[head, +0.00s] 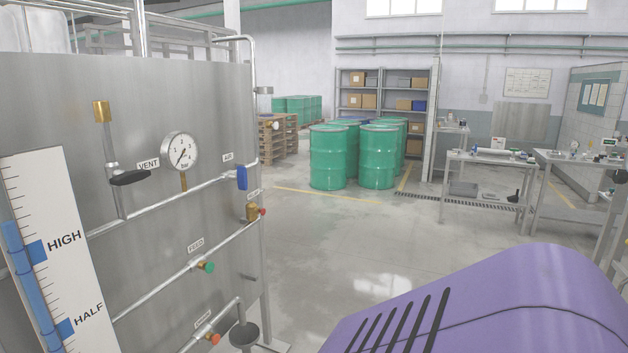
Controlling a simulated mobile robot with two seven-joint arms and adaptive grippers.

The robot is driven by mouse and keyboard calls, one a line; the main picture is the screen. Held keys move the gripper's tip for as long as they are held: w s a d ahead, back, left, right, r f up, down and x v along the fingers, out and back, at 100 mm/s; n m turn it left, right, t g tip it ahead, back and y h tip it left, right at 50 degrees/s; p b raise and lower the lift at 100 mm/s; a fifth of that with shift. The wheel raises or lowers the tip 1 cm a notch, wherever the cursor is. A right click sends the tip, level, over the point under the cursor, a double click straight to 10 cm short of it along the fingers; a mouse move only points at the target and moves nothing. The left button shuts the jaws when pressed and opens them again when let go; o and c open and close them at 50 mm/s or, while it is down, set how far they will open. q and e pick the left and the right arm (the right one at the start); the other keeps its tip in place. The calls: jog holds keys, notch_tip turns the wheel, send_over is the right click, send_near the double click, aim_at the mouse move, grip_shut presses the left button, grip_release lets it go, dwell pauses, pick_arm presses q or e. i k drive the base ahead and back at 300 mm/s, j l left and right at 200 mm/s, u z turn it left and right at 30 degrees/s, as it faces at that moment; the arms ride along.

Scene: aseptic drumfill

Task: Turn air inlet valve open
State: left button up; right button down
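The air inlet valve's blue handle (242,178) is at the right side of the steel panel, just below a label that seems to read AIR (228,158). The handle hangs straight down, across the slanting pipe (200,192) that runs to it. A round pressure gauge (180,151) sits to its left on the panel. Neither gripper shows in the head view, so nothing is seen touching the valve.
A black vent handle (130,178) sticks out left of the gauge. A brass fitting with a red knob (262,212), a green knob (208,267) and an orange knob (213,339) are lower on the panel. Green drums (377,158) stand behind open floor.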

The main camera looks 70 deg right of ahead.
aim_at(241, 178)
jog(key=z, duration=1.65)
